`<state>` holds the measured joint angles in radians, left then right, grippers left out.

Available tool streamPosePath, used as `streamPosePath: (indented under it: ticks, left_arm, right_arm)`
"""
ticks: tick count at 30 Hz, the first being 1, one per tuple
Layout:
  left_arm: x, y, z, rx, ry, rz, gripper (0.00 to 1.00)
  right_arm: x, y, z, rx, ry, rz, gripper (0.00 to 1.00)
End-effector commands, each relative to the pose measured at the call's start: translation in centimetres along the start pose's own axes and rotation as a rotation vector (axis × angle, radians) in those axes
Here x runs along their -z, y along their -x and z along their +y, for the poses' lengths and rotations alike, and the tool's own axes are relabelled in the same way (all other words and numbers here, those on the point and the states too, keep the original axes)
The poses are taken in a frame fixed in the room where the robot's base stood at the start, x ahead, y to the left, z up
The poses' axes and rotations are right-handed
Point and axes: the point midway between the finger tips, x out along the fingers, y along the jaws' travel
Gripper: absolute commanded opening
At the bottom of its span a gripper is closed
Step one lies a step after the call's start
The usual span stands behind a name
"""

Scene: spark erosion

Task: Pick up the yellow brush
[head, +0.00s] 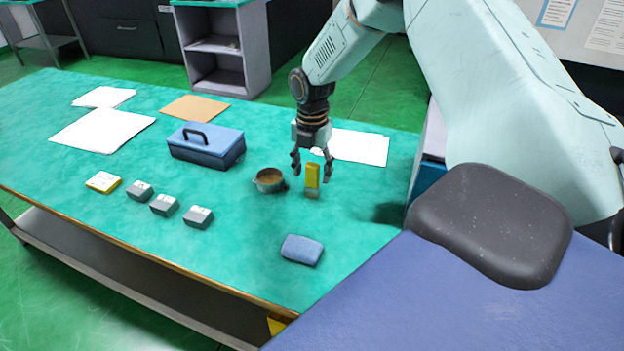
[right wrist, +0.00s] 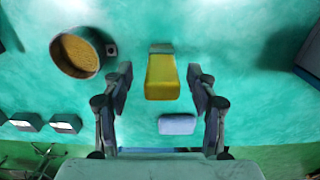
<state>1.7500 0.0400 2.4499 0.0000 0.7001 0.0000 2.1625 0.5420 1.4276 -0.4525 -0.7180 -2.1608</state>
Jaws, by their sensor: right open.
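My left gripper is not in view.
A round cup (head: 269,181) with brown contents stands close left of the brush. A blue sponge-like block (head: 302,249) lies nearer the front edge. A blue toolbox (head: 206,148), several small grey blocks (head: 164,205) and papers (head: 101,130) are further left.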

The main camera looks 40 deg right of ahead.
Motion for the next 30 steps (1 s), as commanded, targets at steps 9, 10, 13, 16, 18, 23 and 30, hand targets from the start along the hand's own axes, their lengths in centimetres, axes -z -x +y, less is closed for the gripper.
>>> streamPosePath:
  ticks: [9,10,13,16,18,23,30]
  left_arm:
    - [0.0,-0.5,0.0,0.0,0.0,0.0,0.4]
    - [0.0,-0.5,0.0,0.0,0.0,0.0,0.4]
    - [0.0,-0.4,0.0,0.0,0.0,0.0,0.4]
    - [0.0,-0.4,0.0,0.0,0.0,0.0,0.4]
    - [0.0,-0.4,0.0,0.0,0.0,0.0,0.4]
    - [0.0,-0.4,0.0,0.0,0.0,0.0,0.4]
    - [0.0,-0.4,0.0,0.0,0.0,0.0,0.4]
  right_arm:
    - [0.0,-3.1,-0.1,0.0,0.001,-0.001,0.58]
    - [0.0,-3.1,-0.1,0.0,0.001,-0.001,0.58]
    - [0.0,-3.0,-0.1,0.0,0.001,-0.001,0.58]
    - [0.0,-3.0,-0.1,0.0,0.001,-0.001,0.55]
    - [0.0,-3.0,-0.1,0.0,0.001,-0.001,0.49]
    - [0.0,-3.0,-0.1,0.0,0.001,-0.001,0.36]
    - [0.0,-3.0,-0.1,0.0,0.001,-0.001,0.15]
